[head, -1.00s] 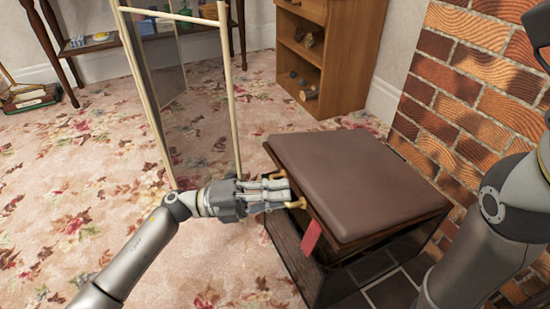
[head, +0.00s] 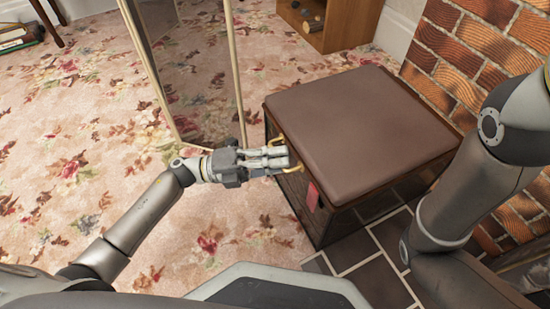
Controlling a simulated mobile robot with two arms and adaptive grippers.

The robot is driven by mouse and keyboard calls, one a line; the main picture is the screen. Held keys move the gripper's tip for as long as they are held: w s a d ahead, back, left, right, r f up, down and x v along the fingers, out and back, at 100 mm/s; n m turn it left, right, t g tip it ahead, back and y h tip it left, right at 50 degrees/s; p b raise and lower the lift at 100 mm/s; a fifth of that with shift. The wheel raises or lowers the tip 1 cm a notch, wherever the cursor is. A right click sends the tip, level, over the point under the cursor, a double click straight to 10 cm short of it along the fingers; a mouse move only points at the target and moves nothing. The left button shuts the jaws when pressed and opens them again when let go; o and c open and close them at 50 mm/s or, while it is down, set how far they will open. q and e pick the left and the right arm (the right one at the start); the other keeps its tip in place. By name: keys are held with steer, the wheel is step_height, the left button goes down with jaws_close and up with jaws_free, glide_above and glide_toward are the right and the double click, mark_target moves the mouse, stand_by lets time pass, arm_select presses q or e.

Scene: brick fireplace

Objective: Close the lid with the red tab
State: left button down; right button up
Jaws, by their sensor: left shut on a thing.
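The box (head: 345,215) has a brown padded lid (head: 360,130). The lid lies flat on the box, and no gap shows beneath its near edge. The red tab (head: 312,196) hangs from the lid's edge down over the box's side. My left gripper (head: 284,156) is at the box's left side, beside the lid's edge and behind the tab. It is shut on a brass handle (head: 293,168), whose middle the fingers hide. My right arm stands at the right, in front of the brick wall; its gripper is out of view.
A brick fireplace wall (head: 475,50) rises close behind and right of the box. A tall framed panel (head: 190,60) stands left of the box, near my left gripper. A wooden shelf unit (head: 345,22) is at the back. Floral carpet (head: 60,130) is clear at the left.

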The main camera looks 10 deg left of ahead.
arm_select(q)
steer(key=c, duration=1.9)
jaws_free()
steer(key=shift+w+a+f, duration=0.15)
steer(key=shift+a+f, duration=0.15)
steer(key=shift+f, duration=0.1)
steer(key=shift+o, duration=0.4)
steer(key=shift+d, duration=0.1)
steer(key=v, duration=1.2)
steer(key=shift+s, duration=0.2)
steer(key=shift+r, duration=0.1)
